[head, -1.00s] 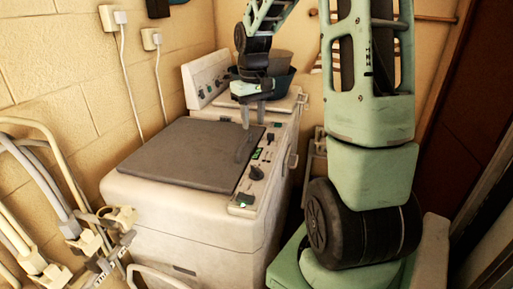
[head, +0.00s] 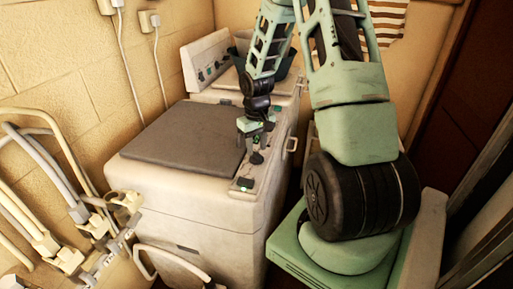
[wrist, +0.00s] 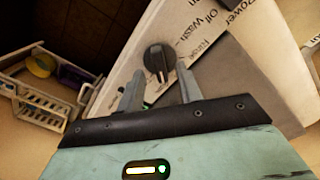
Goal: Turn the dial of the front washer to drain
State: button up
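The front washer (head: 170,215) is a white box with a dark grey lid (head: 185,142) and a control strip along its right side. In the head view my gripper (head: 256,148) is low over the panel.
A second washer (head: 205,62) stands behind, with a basin on it. Pipes and taps (head: 75,215) fill the left side. A small rack (wrist: 45,90) with bottles shows at left in the wrist view. A wall closes the left.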

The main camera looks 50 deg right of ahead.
jog(key=shift+f, duration=1.05)
grip_shut()
jog(key=shift+m, duration=0.3)
jog(key=m+b, duration=0.1)
jog(key=m, duration=0.2)
jog(key=shift+m, duration=0.3)
jog(key=shift+m+b, duration=0.45)
jog(key=shift+m, duration=1.45)
